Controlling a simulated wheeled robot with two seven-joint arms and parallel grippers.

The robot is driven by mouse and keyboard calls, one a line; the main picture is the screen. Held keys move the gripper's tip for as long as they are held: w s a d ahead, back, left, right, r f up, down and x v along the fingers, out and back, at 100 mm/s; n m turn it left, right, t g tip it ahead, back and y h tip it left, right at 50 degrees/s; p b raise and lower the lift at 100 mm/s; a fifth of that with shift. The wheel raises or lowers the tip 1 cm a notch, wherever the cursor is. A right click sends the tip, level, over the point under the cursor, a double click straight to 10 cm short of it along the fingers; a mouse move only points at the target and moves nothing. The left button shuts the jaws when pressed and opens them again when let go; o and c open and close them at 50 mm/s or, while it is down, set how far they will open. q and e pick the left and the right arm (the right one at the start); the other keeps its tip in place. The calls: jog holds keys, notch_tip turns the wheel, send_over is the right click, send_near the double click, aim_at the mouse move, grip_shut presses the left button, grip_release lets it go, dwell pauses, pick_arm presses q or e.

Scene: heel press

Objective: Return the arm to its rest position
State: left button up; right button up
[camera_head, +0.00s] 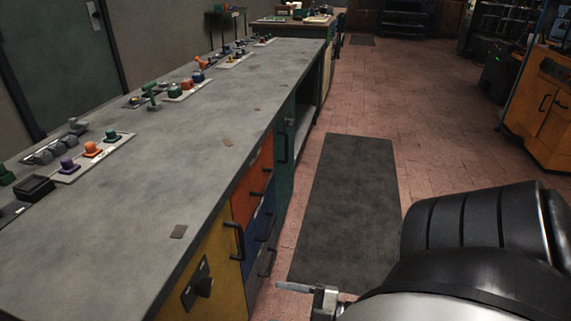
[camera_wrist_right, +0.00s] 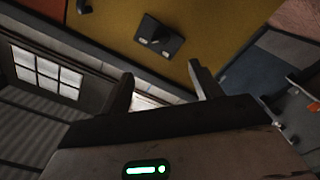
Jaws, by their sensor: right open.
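My right arm (camera_head: 480,260) fills the lower right of the head view, off the bench's front edge and above the floor. A small part of its gripper shows at the bottom of that view. In the right wrist view my right gripper (camera_wrist_right: 160,88) has its two fingers apart with nothing between them. Beyond the fingers is a yellow cabinet front (camera_wrist_right: 215,30) with a dark latch plate (camera_wrist_right: 158,37). My left gripper is not in view.
A long grey workbench (camera_head: 200,150) runs along the left, with coloured knobs and buttons (camera_head: 92,149) on plates. Drawer handles (camera_head: 236,240) stick out from its front. A dark mat (camera_head: 348,205) lies on the open tiled floor. An orange cabinet (camera_head: 545,105) stands at the right.

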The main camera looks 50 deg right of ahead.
dwell(0.8)
jog(key=w+a+m+g+h, duration=0.5)
jog(key=w+a+m, duration=0.1)
jog(key=a, duration=0.1)
jog(key=s+a+r+m+g+h, duration=0.2)
jog(key=s+a+r+m+g, duration=0.3)
jog(key=s+r+g, duration=0.4)
pick_arm(q)
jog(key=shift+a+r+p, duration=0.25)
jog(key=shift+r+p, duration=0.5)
jog(key=shift+p, duration=1.15)
pick_arm(e)
jog(key=w+a+f+t+y, duration=0.2)
jog(key=w+a+t, duration=0.3)
jog(key=t, duration=0.3)
jog(key=shift+w+a+f+y, duration=0.15)
jog(key=shift+w+a+y, duration=0.2)
jog(key=shift+a+y, duration=0.4)
